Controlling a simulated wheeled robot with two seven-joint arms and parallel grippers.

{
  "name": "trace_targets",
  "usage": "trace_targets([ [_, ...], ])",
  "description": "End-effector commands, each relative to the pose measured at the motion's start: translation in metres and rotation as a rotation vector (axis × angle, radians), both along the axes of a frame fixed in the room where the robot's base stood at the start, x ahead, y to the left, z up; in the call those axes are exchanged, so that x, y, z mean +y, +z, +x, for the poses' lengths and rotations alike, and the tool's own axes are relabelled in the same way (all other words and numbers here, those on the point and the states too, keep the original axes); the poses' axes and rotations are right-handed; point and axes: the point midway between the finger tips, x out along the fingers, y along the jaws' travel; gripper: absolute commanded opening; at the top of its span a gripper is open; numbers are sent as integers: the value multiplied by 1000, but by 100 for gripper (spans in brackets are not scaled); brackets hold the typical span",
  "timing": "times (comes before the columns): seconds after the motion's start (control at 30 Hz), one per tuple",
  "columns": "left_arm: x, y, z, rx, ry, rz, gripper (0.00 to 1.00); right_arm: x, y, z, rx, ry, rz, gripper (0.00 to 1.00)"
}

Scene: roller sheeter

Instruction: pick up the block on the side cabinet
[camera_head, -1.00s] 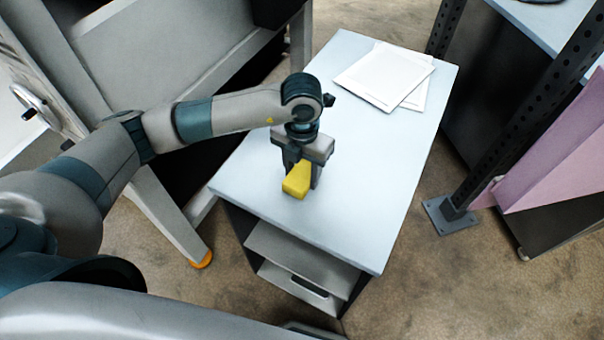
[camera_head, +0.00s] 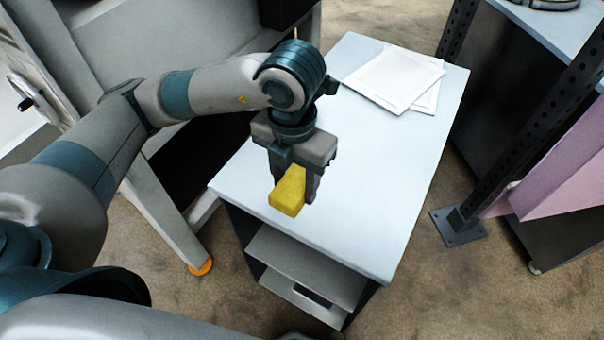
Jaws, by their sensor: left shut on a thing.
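The yellow block (camera_head: 287,194) is between the fingers of my left gripper (camera_head: 293,188). The gripper points down and is shut on the block. The block appears held above the white top of the side cabinet (camera_head: 375,215), near its front left part. The exact gap under it is hard to judge. The gripper fingers hide part of the block. My right gripper is not in view.
White sheets (camera_head: 394,78) lie at the back of the cabinet top. A grey machine frame (camera_head: 165,195) stands to the left. A dark perforated post (camera_head: 520,130) and a pink panel (camera_head: 560,165) stand to the right. The cabinet top's right side is clear.

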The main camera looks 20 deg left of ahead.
Motion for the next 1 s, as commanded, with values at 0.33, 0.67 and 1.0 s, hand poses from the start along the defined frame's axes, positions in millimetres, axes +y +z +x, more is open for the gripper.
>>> trace_targets([
  [0.33, -1, 15, -25, 0, 0, 0, 16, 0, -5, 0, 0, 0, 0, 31],
  [0.67, -1, 15, -25, 1, 1, 0, 16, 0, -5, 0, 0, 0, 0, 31],
  [1.0, -1, 13, -25, 2, -30, 0, 16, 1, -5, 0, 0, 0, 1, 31],
])
